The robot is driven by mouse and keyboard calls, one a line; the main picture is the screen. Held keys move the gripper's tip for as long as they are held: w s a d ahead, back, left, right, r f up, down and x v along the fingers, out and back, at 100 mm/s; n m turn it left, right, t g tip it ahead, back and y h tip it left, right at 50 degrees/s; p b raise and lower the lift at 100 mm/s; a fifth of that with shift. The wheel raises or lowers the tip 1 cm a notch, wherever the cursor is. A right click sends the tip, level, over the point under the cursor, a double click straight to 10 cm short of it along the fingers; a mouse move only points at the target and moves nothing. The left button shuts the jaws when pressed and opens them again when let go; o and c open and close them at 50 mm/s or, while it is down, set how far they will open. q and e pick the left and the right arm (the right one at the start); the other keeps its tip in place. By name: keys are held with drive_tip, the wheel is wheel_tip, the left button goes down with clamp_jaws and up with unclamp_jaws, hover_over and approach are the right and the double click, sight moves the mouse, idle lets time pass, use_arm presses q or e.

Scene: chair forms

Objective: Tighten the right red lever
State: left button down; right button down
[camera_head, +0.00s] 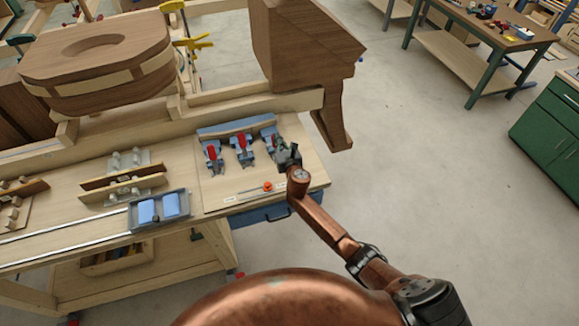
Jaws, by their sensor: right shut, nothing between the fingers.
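Three blue-grey clamps with red levers stand in a row on a pale board (222,191) at the bench's right end. The left red lever (212,152) and the middle red lever (240,142) show clearly. The right red lever (271,135) is on the rightmost clamp, and my gripper partly hides that clamp's lower part. My right gripper (287,158) is shut and empty, close beside the rightmost clamp. I cannot tell whether it touches the clamp. My left gripper is not in view.
An orange knob (267,186) lies near the board's front. A grey tray (136,218) with blue blocks sits to its left. A large wooden chair form (95,60) stands behind. A wooden block (310,45) rises behind the clamps. Open floor (430,180) lies to the right.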

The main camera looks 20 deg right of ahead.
drive_tip(key=w+b, duration=0.1)
drive_tip(key=w, duration=0.2)
drive_tip(key=shift+w, duration=0.1)
drive_tip(key=shift+w+f+b, duration=0.25)
drive_tip(key=shift+w+b, duration=0.3)
drive_tip(key=shift+w, duration=0.3)
drive_tip(key=shift+w+f, duration=0.1)
drive_tip(key=shift+w, duration=0.25)
